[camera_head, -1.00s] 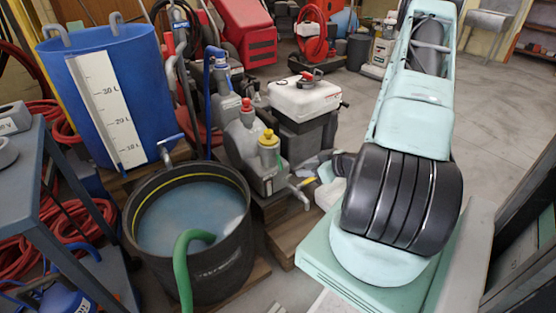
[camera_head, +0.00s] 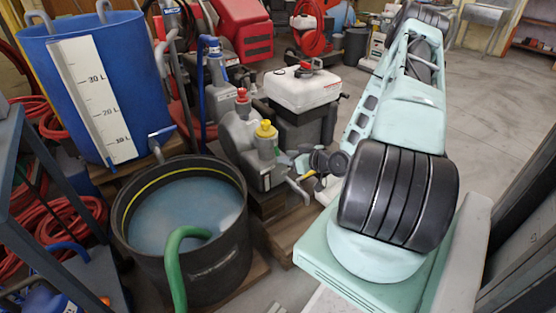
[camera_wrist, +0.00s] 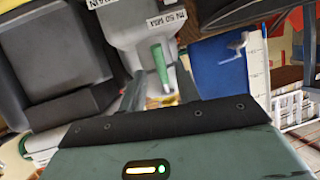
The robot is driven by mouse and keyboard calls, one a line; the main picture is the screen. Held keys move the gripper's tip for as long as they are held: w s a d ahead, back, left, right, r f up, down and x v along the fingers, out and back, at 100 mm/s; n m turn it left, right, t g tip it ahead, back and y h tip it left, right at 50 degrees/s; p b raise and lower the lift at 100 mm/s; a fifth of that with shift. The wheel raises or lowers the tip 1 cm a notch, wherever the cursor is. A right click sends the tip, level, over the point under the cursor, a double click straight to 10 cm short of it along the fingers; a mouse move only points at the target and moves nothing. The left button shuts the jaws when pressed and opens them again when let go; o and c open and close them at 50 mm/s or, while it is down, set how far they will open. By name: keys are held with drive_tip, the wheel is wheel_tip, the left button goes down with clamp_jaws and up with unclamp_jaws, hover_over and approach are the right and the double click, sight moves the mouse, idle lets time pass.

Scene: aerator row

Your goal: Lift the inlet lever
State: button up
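A green lever (camera_wrist: 160,66) shows in the wrist view, on a pale grey body beside a white label (camera_wrist: 165,18) that seems to begin with "IN". I take it for the inlet lever. My gripper (camera_wrist: 160,88) has its two dark fingers apart, with the lever's end at or just beyond the gap between them. I cannot tell whether they touch it. In the head view my wrist (camera_head: 325,162) is beside the grey aerator unit (camera_head: 240,135) with red and yellow caps. The lever is too small to make out clearly there.
A black tub of cloudy water (camera_head: 127,230) with a green hose (camera_head: 172,262) stands in front of the unit. A blue graduated tank (camera_head: 135,60) stands behind left. A white-topped machine (camera_head: 302,90) is behind the unit. Open floor (camera_head: 500,110) lies at the right.

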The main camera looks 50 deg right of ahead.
sight(276, 151)
drive_tip(key=b+x, duration=0.1)
drive_tip(key=x, duration=0.4)
drive_tip(key=shift+w, duration=0.1)
clamp_jaws()
